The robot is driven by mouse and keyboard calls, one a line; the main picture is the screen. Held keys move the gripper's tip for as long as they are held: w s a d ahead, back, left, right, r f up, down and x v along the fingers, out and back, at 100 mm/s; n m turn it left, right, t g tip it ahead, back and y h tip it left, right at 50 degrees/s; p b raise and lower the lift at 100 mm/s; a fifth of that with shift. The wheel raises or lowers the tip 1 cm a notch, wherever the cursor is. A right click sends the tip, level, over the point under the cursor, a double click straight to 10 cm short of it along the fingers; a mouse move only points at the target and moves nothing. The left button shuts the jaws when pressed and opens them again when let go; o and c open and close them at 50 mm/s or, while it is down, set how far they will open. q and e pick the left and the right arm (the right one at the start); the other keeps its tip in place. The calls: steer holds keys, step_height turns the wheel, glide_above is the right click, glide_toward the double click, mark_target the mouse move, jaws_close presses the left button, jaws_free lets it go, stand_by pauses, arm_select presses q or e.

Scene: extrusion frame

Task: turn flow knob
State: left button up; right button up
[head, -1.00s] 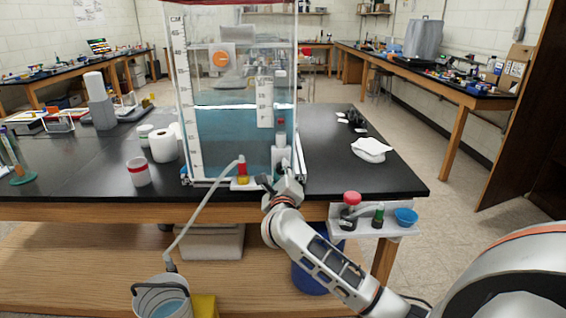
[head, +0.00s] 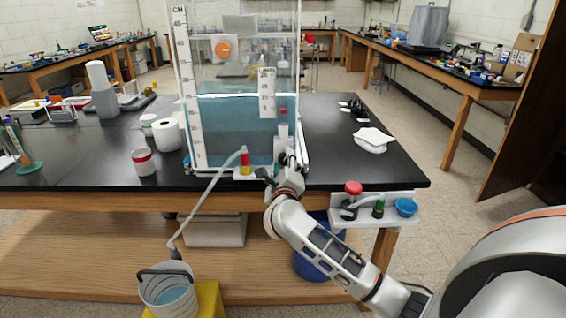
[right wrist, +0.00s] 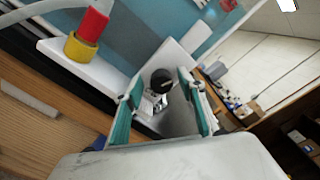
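A black round knob (right wrist: 162,80) sits on a grey fitting low on the front of the clear water tank (head: 240,120). In the right wrist view it appears between the tips of my right gripper (right wrist: 159,84). The two teal-padded fingers stand apart, with visible gaps on both sides of the knob. In the head view my right gripper (head: 280,174) is at the tank's lower front right, and its wrist partly hides the fitting. An orange round disc (head: 223,49) shows higher up, through or on the tank. My left gripper is not in view.
A red and yellow hose fitting (head: 245,163) stands left of my gripper. Its hose runs down to a bucket (head: 168,292). A small shelf (head: 374,217) with a red knob, a green-topped part and a blue bowl hangs at the table's front right. A white cloth (head: 372,140) lies beyond.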

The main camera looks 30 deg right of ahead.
steer(key=shift+r, duration=0.1)
steer(key=v, duration=1.2)
